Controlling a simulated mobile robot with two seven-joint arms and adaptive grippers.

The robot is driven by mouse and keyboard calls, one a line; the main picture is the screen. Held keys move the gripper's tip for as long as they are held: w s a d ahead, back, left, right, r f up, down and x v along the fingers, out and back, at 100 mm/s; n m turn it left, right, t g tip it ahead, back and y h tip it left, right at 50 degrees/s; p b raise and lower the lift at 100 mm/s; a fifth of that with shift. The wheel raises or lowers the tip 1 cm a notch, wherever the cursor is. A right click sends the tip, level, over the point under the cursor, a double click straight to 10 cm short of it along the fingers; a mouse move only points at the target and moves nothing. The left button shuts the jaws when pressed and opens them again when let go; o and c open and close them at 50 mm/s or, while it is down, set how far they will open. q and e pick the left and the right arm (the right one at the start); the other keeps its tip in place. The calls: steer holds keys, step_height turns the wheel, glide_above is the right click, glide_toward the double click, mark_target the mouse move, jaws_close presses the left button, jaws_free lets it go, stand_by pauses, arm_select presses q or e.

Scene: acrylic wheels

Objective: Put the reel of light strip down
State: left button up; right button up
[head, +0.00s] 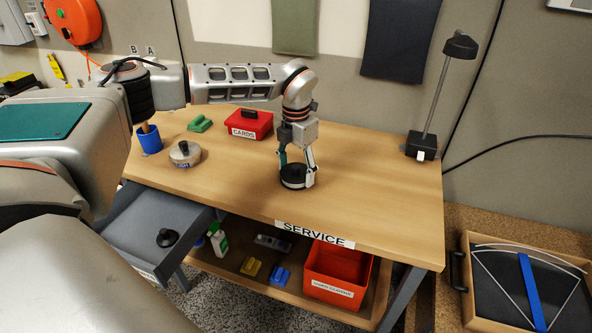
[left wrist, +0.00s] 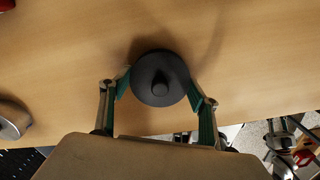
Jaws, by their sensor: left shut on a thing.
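The reel of light strip (head: 293,178) is a black round disc with a knob on top, at the middle of the workbench (head: 375,195) near its front edge. My left gripper (head: 298,172) comes down from above and is shut on it, with a finger on either side. In the left wrist view the reel (left wrist: 160,80) sits between the green-padded fingertips (left wrist: 158,88), over bare wood. The reel is at or just above the tabletop; I cannot tell if it touches.
A silver round thing (head: 185,154), a blue cup (head: 149,140), a green block (head: 200,124) and a red cards box (head: 249,125) stand left and behind. A lamp (head: 420,146) stands at the right back. An open drawer (head: 140,217) juts out below. The bench right of the reel is clear.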

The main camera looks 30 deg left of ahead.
mark_target(295, 167)
arm_select(q)
steer(key=shift+f, duration=0.1)
steer(key=o, duration=1.1)
step_height(295, 167, up, 12)
steer(key=shift+r+p, duration=0.1)
steer(key=shift+p, duration=0.4)
steer(key=shift+s, duration=0.1)
